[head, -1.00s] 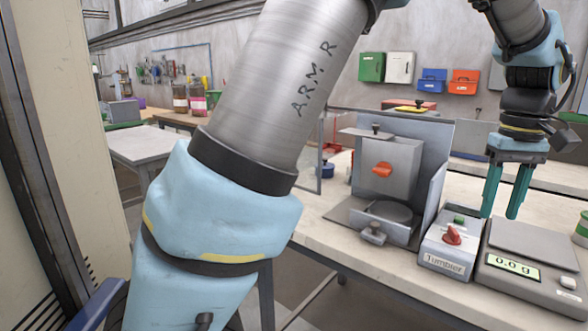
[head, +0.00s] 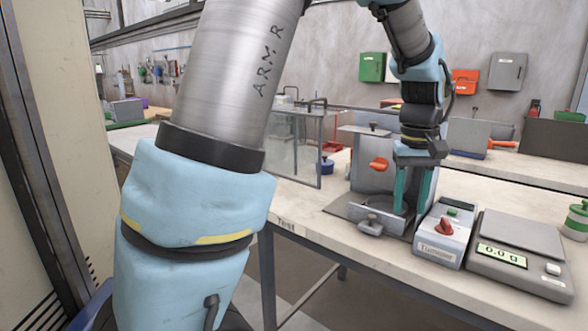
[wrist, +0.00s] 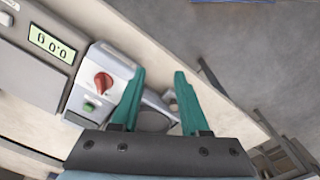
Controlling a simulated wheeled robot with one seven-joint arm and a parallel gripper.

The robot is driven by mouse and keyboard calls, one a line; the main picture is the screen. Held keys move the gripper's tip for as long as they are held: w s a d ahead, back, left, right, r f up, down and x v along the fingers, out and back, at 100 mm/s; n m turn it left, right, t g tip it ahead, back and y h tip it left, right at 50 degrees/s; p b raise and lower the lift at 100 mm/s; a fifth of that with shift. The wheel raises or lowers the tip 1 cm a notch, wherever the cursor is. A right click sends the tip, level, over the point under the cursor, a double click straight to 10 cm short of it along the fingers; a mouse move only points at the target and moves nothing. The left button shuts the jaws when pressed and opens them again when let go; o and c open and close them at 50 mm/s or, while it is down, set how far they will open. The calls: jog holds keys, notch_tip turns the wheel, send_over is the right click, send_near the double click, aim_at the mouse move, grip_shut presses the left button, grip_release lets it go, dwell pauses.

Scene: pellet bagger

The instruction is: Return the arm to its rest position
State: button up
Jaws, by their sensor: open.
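My gripper (head: 412,188) hangs fingers-down in the head view, in front of the grey metal machine with the orange knob (head: 379,164). Its two green fingers are apart with nothing between them. The wrist view also shows my gripper (wrist: 157,100) open and empty, above the bench edge. My arm rises from the lower left and bends over the bench to the gripper. The gripper hides part of the machine's right side.
The Tumbler box (head: 443,236) with a red knob stands right of the machine. A scale (head: 522,252) reading 0.0 g is beside it, and a green-and-white bottle (head: 577,220) stands at the far right. A clear panel (head: 290,148) stands left of the machine. Open floor (wrist: 255,45) lies beyond the bench edge.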

jog(key=s+a+f, duration=0.1)
jog(key=a+f, duration=0.1)
jog(key=a, duration=0.8)
jog(key=s+a+f+t, duration=0.1)
jog(key=a+f, duration=0.2)
jog(key=a, duration=0.7)
jog(key=a+f, duration=0.2)
jog(key=a, duration=0.8)
jog(key=shift+s+f, duration=0.4)
